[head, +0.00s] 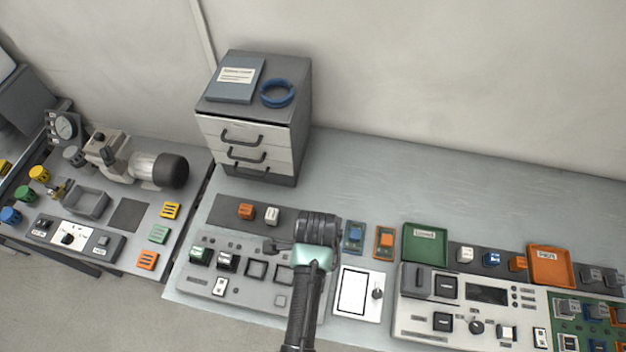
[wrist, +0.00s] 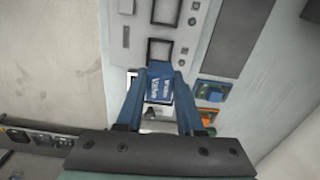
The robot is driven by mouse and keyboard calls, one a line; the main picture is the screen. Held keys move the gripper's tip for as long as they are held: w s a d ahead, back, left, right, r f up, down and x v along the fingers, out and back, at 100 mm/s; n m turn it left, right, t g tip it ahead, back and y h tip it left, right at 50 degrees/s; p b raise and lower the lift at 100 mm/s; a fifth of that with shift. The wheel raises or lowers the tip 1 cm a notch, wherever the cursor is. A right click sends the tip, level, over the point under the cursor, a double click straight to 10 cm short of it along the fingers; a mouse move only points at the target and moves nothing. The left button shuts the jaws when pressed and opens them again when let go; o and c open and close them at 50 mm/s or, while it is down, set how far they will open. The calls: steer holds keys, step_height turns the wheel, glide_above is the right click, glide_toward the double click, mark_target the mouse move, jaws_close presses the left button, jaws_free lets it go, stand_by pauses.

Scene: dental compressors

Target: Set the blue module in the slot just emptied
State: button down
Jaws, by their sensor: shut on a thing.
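My gripper (wrist: 160,97) is shut on the blue module (wrist: 161,86), which has white lettering on its face and sits between the two blue fingers in the wrist view. In the head view my gripper (head: 318,232) is over the right end of the grey slotted panel (head: 235,286); the module is hidden there. Two empty dark-framed square slots, a left one (head: 257,270) and a right one (head: 284,272), show in that panel. In the wrist view the nearer slot (wrist: 160,50) lies just beyond the module. The height of the module above the panel cannot be told.
A green-topped module (head: 201,255) and a dark module (head: 228,262) fill the panel's left slots. An orange block (head: 246,211) and a white block (head: 272,215) stand behind. A white plate with a lever (head: 358,293) and blue (head: 353,238) and orange (head: 384,241) units are at right.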

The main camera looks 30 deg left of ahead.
steer(key=shift+s+a+m, duration=0.15)
steer(key=shift+a+m, duration=0.05)
steer(key=shift+m, duration=0.2)
step_height(320, 180, down, 4)
steer(key=b, duration=0.4)
steer(key=shift+f, duration=0.15)
steer(key=shift+f+b, duration=0.5)
steer(key=shift+f, duration=0.05)
steer(key=shift+f, duration=0.4)
stand_by(0.6)
steer(key=shift+f, duration=0.35)
steer(key=shift+f, duration=0.25)
stand_by(0.4)
steer(key=shift+c, duration=0.7)
jaws_free()
